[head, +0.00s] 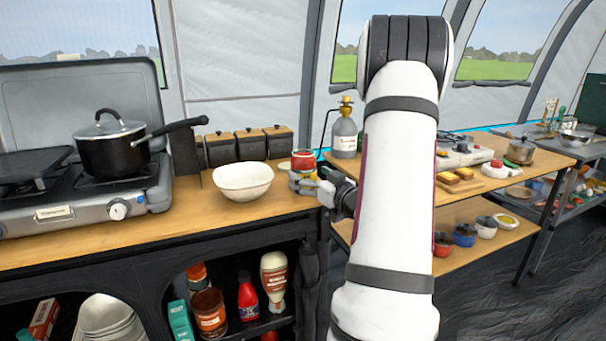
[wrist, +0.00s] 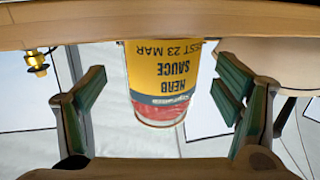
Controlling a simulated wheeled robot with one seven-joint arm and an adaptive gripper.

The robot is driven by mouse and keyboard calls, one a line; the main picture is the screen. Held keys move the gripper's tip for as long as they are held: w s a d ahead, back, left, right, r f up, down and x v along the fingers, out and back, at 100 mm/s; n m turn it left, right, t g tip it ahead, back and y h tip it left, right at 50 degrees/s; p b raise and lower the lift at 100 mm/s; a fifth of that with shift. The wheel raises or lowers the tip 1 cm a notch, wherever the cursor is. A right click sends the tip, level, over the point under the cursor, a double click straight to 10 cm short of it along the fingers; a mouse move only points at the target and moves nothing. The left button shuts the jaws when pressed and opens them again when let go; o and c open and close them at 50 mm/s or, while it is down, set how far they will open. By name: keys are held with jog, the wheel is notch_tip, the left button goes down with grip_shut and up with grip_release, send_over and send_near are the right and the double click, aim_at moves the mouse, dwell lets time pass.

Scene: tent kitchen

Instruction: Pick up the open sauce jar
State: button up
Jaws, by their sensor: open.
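The sauce jar (head: 303,158) stands upright near the right end of the wooden counter, its red upper part showing and its lower part partly hidden by my gripper. In the wrist view, which is upside down, the jar (wrist: 163,75) shows a yellow label reading "HERB SAUCE" and red sauce near its mouth. My gripper (head: 308,184) is low at the jar, just above counter height. In the wrist view my gripper (wrist: 160,88) is open, with green-padded fingers on either side of the jar. A gap shows on both sides; I cannot tell how deep the jar sits between them.
A white bowl (head: 242,181) stands close left of the jar; it also shows in the wrist view (wrist: 262,52). A grey bottle with a brass top (head: 344,134) stands behind right. Dark canisters (head: 250,145) line the back. A stove with a black pot (head: 112,150) is at left.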

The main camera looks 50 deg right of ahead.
aim_at(303, 161)
jog(key=x, duration=0.3)
jog(key=shift+w+f, duration=0.2)
jog(key=shift+w, duration=0.05)
jog(key=shift+r, duration=0.1)
jog(key=c, duration=1.9)
jog(key=shift+r, duration=0.2)
jog(key=shift+r+p, duration=0.35)
jog(key=shift+r, duration=1.2)
jog(key=shift+s+a+r+p, duration=0.25)
jog(key=shift+s+a+p, duration=0.05)
jog(key=shift+s+a, duration=1.55)
jog(key=shift+s+a+r+p, duration=0.3)
jog(key=shift+s+a, duration=1.25)
jog(key=shift+s, duration=0.55)
jog(key=shift+s+a+r+p, duration=0.2)
jog(key=shift+s+a+p, duration=0.1)
jog(key=shift+s+a, duration=1.55)
jog(key=shift+s, duration=0.25)
